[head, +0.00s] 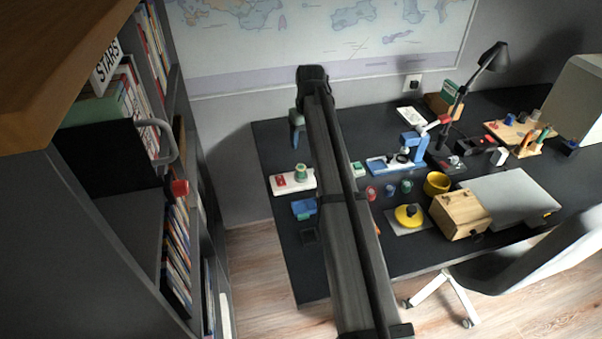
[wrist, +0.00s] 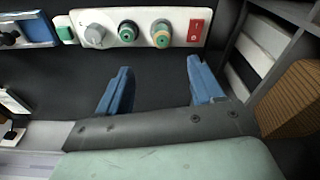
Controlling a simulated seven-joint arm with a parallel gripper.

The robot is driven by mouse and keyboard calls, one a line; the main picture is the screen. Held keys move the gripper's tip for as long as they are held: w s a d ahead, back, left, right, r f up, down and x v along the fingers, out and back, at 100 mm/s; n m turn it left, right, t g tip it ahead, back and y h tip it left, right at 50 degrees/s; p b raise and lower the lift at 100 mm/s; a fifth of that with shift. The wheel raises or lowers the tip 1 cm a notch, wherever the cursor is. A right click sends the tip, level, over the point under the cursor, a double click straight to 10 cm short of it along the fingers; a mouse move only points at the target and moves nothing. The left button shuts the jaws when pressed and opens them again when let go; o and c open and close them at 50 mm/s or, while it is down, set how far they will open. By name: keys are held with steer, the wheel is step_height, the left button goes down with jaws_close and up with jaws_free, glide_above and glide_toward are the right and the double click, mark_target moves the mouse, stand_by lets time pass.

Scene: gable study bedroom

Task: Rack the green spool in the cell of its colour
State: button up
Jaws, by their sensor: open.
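A small green spool-like piece (head: 301,172) shows beside a red switch on a white panel in the head view. A green-and-tan round piece (wrist: 161,34) sits beside the red switch in the wrist view. Another small green piece (head: 406,186) stands on the desk in a row with a red one (head: 371,193) and a blue one (head: 390,190). I cannot tell for sure which is the green spool. No rack with coloured cells can be made out clearly. My gripper (wrist: 159,68) is open and empty, its blue fingers apart over dark desk, short of the white panel.
The white panel (wrist: 220,28) also carries a grey knob and another green round part. A blue device (head: 377,164), yellow disc (head: 408,215), wooden box (head: 458,214) and lamp (head: 490,60) crowd the desk. A bookshelf (head: 180,250) stands left.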

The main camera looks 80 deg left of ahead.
glide_above(301, 167)
steer(key=d, duration=0.1)
steer(key=f, duration=0.8)
steer(key=shift+w+f, duration=0.1)
steer(key=shift+w, duration=0.1)
steer(key=shift+s+a+f, duration=0.1)
steer(key=shift+a+f, duration=0.05)
steer(key=shift+f, duration=0.75)
steer(key=shift+s+a+f, duration=0.1)
steer(key=shift+a+f, duration=0.05)
steer(key=shift+f, duration=0.75)
steer(key=shift+a+f, duration=0.15)
steer(key=shift+f, duration=0.75)
steer(key=c, duration=1.1)
